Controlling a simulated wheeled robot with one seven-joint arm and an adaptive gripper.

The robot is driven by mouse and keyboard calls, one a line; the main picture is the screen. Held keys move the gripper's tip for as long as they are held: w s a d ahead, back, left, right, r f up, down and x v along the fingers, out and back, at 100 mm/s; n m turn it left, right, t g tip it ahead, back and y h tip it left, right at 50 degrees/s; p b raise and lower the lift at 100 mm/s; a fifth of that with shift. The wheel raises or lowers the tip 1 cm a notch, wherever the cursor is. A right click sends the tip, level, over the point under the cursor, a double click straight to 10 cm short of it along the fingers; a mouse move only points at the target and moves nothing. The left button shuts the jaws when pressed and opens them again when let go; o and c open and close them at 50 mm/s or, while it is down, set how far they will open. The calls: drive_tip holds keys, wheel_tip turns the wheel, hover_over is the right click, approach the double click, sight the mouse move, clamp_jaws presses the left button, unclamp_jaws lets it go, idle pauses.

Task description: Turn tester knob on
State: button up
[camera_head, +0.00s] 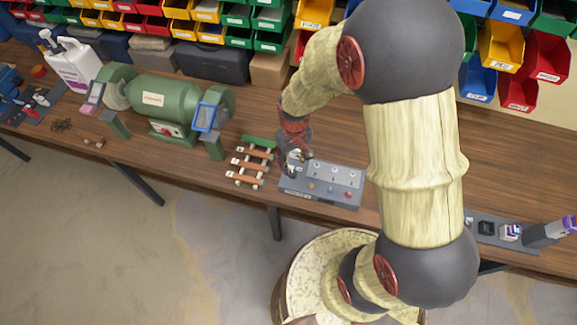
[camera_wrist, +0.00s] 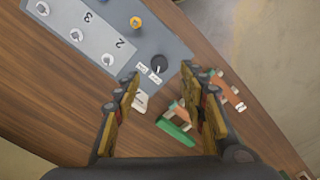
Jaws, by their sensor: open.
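The grey tester box (camera_head: 345,177) lies on the workbench, with round sockets and coloured knobs or buttons on top. In the wrist view its panel (camera_wrist: 115,62) shows the numbers 2 and 3, an orange button (camera_wrist: 136,22) and a black knob (camera_wrist: 158,64) near one corner, beside small white labels. My gripper (camera_wrist: 162,74) is open, with the black knob in view between its fingertips; I cannot tell whether either finger touches it. In the head view my gripper (camera_head: 296,162) is over the left end of the box and hides that corner.
A wooden rack with a green end (camera_head: 252,163) stands just left of the box. A green bench grinder (camera_head: 160,103) is farther left, beside a white jug (camera_head: 72,65). Coloured bins line the back. Small devices (camera_head: 510,232) sit at the right. Bare bench lies behind the box.

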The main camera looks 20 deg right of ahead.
sight(293, 172)
drive_tip(key=f+b, duration=0.1)
drive_tip(key=f, duration=0.6)
drive_tip(key=shift+w+f, duration=0.1)
drive_tip(key=shift+w, duration=0.1)
drive_tip(key=shift+c, duration=0.6)
clamp_jaws()
